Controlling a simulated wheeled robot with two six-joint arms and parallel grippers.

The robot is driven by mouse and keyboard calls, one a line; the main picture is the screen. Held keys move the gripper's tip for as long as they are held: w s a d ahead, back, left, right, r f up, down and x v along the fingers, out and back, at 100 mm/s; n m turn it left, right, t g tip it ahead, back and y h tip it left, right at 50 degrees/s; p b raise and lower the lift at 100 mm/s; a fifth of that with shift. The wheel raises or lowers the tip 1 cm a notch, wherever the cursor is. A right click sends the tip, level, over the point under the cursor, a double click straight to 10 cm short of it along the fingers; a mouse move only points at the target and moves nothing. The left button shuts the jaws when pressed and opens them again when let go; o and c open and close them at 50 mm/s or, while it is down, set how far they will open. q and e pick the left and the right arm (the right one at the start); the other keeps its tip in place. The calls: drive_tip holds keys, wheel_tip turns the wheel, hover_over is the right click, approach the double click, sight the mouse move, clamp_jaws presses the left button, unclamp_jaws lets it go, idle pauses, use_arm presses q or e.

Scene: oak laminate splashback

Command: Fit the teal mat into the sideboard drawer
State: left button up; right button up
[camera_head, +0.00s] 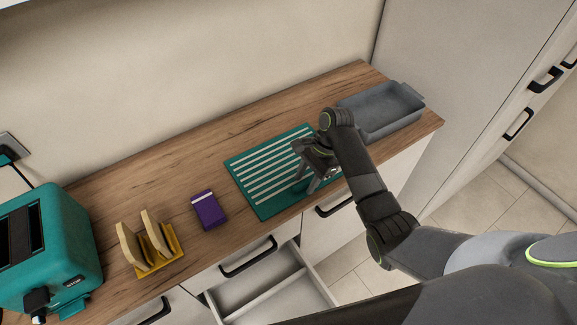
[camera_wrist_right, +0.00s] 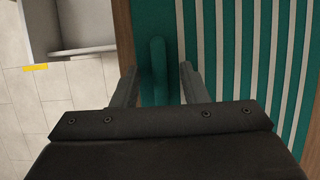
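The teal mat (camera_head: 262,203) with pale stripes lies flat on the wooden counter; it also fills the right of the right wrist view (camera_wrist_right: 207,40). The sideboard drawer (camera_head: 262,290) is pulled open below the counter's front edge, with a divider inside. My right gripper (camera_head: 314,183) is over the mat's front right part. In the wrist view its fingers (camera_wrist_right: 158,82) stand apart on either side of a raised teal bar (camera_wrist_right: 157,62) near the mat's edge, with gaps on both sides. My left gripper is not in view.
A purple box (camera_head: 208,210), a yellow rack with toast (camera_head: 160,262) and a teal toaster (camera_head: 45,245) stand left of the mat. A grey tray (camera_head: 380,122) stands to the right. Counter behind the mat is clear. My right arm crosses the counter's front edge.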

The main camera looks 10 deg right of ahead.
clamp_jaws()
drive_tip(key=shift+r, duration=0.1)
